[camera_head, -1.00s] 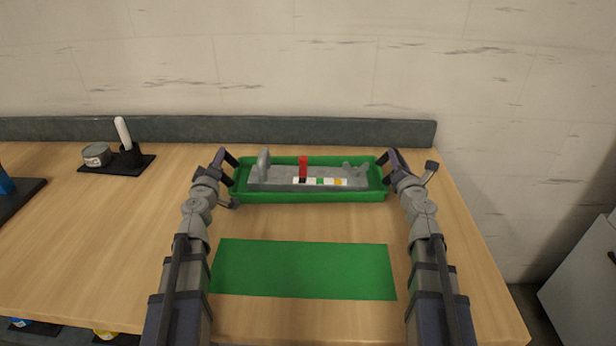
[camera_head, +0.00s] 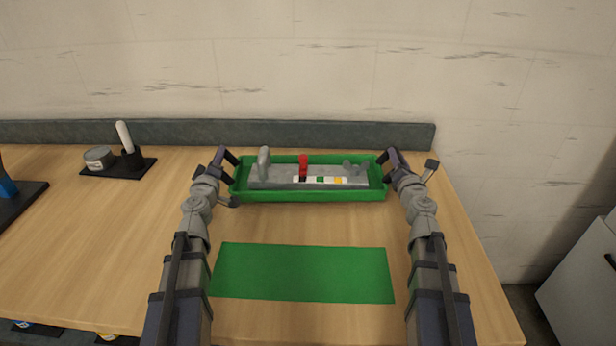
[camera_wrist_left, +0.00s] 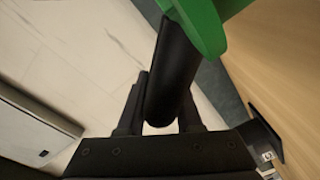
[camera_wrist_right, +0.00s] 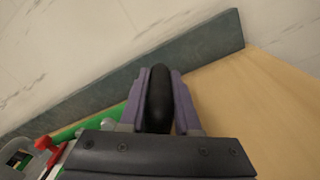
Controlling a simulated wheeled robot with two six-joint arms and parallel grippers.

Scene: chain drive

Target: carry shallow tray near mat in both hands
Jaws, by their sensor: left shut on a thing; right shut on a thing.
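The shallow green tray (camera_head: 310,196) is at the back of the table, beyond the mat. A grey fixture (camera_head: 275,174) with an upright grey part, a red part (camera_head: 303,165) and a strip of coloured squares lies inside it. The green mat (camera_head: 303,272) lies flat and bare in front. My left gripper (camera_head: 233,178) is shut at the tray's left end; the left wrist view shows its fingers around a black handle (camera_wrist_left: 172,75). My right gripper (camera_head: 385,172) is shut at the right end, around a black handle (camera_wrist_right: 159,98) in the right wrist view.
A dark raised edge (camera_head: 330,134) runs along the table's back, close behind the tray. A black holder (camera_head: 120,166) with a grey tin (camera_head: 99,158) and a white-handled tool stands at the back left. Bare wood lies between tray and mat.

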